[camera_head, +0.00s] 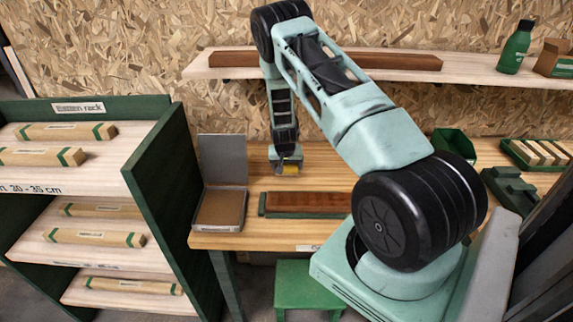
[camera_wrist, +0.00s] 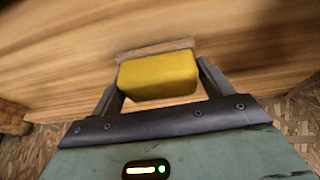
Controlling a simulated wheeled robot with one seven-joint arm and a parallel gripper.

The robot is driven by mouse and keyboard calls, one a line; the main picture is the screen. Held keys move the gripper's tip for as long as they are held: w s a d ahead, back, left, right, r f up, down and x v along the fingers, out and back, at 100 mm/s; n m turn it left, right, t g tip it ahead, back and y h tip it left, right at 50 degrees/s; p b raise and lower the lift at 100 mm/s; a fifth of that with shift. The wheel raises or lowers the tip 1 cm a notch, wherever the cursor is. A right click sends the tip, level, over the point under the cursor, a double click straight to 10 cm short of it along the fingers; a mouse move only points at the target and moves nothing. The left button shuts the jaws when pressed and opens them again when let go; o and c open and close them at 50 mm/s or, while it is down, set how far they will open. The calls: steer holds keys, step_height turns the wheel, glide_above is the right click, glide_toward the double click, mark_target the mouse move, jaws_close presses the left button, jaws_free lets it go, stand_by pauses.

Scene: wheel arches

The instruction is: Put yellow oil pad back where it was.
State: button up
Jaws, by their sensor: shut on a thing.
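The yellow oil pad (camera_wrist: 158,76) is a small yellow block with a wooden strip along its far side in the wrist view. My gripper (camera_wrist: 157,90) has its two fingers on either side of the pad and is shut on it. I cannot tell whether the pad touches the bench top.
An open grey box (camera_head: 219,208) with a brown inside stands on the bench's left end. A reddish-brown board in a green holder (camera_head: 306,204) lies at the front. A rack (camera_head: 163,145) stands left. A wall shelf (camera_head: 470,70) runs above. Green trays (camera_head: 540,154) sit at right.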

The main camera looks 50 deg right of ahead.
steer(key=shift+f, duration=0.3)
steer(key=shift+f, duration=0.15)
steer(key=o, duration=1.3)
steer(key=shift+c, duration=0.2)
